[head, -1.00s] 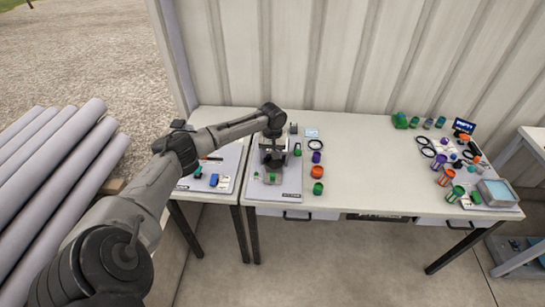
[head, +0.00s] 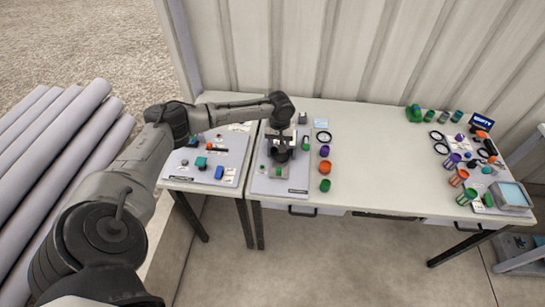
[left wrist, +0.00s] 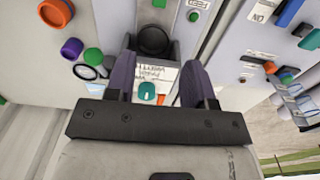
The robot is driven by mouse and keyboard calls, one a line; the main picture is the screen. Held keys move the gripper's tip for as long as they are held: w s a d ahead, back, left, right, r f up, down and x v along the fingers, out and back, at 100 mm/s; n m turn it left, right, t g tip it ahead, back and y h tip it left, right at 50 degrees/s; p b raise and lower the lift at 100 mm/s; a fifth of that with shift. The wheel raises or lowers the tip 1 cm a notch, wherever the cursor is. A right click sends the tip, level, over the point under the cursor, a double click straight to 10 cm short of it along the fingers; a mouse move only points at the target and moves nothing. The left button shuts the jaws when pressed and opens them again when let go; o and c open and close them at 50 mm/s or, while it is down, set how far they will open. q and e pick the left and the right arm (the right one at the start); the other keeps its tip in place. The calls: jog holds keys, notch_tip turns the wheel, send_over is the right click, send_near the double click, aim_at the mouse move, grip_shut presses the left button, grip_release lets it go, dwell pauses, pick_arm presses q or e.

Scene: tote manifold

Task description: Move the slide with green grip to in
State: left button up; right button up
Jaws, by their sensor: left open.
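My left gripper (head: 281,154) is over the grey board (head: 262,186) on the table in the head view. In the left wrist view the gripper (left wrist: 158,88) is open, with its two dark fingers apart and nothing held between them. A teal knob (left wrist: 147,92) and a white label (left wrist: 152,74) show in the gap, beyond the fingers. A small green piece (left wrist: 159,3) is at the top edge and another green piece (left wrist: 193,16) is to its right. I cannot tell which green part is the slide's grip. The hand hides part of the board in the head view. My right gripper is not in view.
Another board (head: 230,171) with a blue part lies to the left. The table's middle (head: 380,165) is clear. Several items crowd its right end.

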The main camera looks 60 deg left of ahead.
pick_arm(q)
send_near(279, 169)
jog(key=shift+f, duration=0.15)
notch_tip(279, 169, down, 8)
jog(key=shift+w+a+r+b, duration=0.1)
jog(key=shift+w+b, duration=0.05)
jog(key=shift+b, duration=0.65)
jog(key=shift+f, duration=0.7)
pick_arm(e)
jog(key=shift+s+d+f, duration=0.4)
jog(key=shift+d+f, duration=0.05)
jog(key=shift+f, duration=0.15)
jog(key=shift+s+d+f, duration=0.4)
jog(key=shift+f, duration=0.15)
pick_arm(q)
grip_shut()
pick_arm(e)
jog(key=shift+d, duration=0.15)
